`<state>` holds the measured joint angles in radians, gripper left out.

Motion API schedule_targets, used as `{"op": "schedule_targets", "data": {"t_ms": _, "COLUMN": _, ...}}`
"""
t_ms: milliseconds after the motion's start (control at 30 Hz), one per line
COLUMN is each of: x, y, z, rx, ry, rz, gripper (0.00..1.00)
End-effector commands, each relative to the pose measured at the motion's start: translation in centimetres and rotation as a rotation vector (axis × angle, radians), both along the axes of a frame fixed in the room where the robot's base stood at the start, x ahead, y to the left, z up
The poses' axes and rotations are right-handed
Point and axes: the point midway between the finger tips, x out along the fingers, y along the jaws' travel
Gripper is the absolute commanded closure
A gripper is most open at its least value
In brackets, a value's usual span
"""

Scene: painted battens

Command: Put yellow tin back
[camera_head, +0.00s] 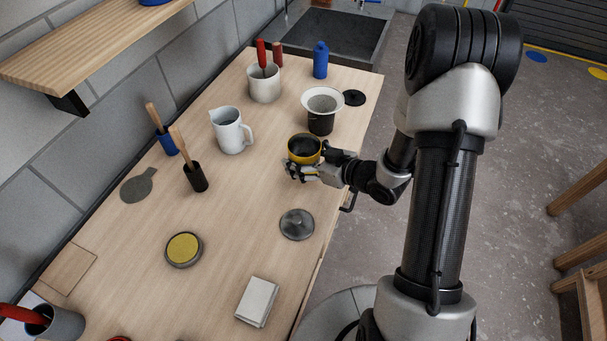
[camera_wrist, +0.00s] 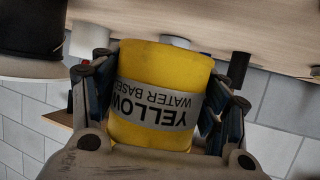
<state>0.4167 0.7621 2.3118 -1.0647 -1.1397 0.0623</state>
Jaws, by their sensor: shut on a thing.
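The yellow tin (camera_head: 304,148) is an open-topped cylinder with a dark inside. My gripper (camera_head: 303,170) is shut on it near the right edge of the workbench. In the wrist view the tin (camera_wrist: 160,95) sits between both fingers (camera_wrist: 158,110). Its grey label reads "YELLOW WATER BASED" upside down. Whether the tin touches the bench top is hard to tell. A round dark dish with a yellow top (camera_head: 184,249) lies on the bench at the lower left. A grey round lid with a knob (camera_head: 297,224) lies in front of my gripper.
A white funnel on a dark cup (camera_head: 321,108) stands just behind the tin. A white jug (camera_head: 230,130), brush holders (camera_head: 195,178), a crock (camera_head: 264,84) and a blue bottle (camera_head: 320,60) stand farther off. A white block (camera_head: 257,302) lies near the front. The bench's middle is clear.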

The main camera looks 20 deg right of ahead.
Motion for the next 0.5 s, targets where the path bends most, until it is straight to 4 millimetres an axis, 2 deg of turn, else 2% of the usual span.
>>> {"op": "schedule_targets", "data": {"t_ms": 33, "x": 0.1, "y": 0.0, "z": -0.7, "rx": 0.0, "ry": -0.002, "rz": -0.001, "gripper": 0.72}}
{"op": "schedule_targets", "data": {"t_ms": 267, "x": 0.1, "y": 0.0, "z": -2.1, "rx": 0.0, "ry": -0.003, "rz": -0.001, "gripper": 0.72}}
{"op": "schedule_targets", "data": {"t_ms": 500, "x": 0.1, "y": 0.0, "z": -5.5, "rx": 0.0, "ry": -0.002, "rz": -0.001, "gripper": 0.72}}
